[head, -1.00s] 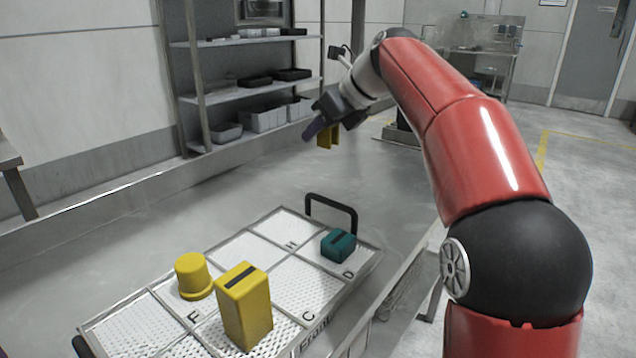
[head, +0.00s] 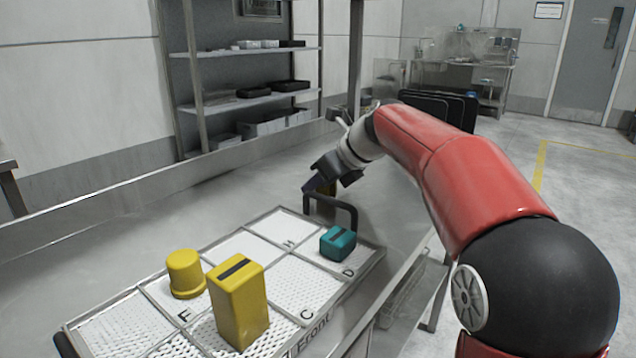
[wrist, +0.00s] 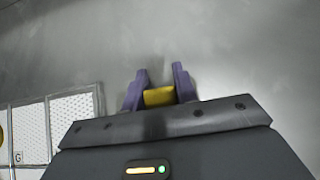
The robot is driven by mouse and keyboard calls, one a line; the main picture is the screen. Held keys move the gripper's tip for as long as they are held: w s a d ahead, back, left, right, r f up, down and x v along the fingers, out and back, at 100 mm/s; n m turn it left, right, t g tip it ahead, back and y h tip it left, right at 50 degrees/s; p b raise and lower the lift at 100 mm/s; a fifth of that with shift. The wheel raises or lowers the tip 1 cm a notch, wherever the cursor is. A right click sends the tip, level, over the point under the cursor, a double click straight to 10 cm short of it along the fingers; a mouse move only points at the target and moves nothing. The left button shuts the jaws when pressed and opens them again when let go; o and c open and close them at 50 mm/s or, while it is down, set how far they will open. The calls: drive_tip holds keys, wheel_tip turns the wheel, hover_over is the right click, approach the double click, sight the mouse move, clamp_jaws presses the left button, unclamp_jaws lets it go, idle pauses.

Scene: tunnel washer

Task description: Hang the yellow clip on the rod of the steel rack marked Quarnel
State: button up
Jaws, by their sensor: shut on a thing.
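My gripper (wrist: 160,92) is shut on the yellow clip (wrist: 158,97), which shows between the two purple fingers in the wrist view. I see no rack marked Quarnel and no rod that I can identify in these views.
A divided white tray (head: 122,318) on the steel counter (head: 130,235) holds a yellow round-topped piece (head: 185,273), a tall yellow block (head: 240,305) and a teal block (head: 338,243). Its black handle (head: 345,208) stands up near my gripper. Shelves (head: 250,95) stand behind. The counter left of the tray is clear.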

drive_tip(key=shift+f, duration=0.1)
drive_tip(key=o, duration=1)
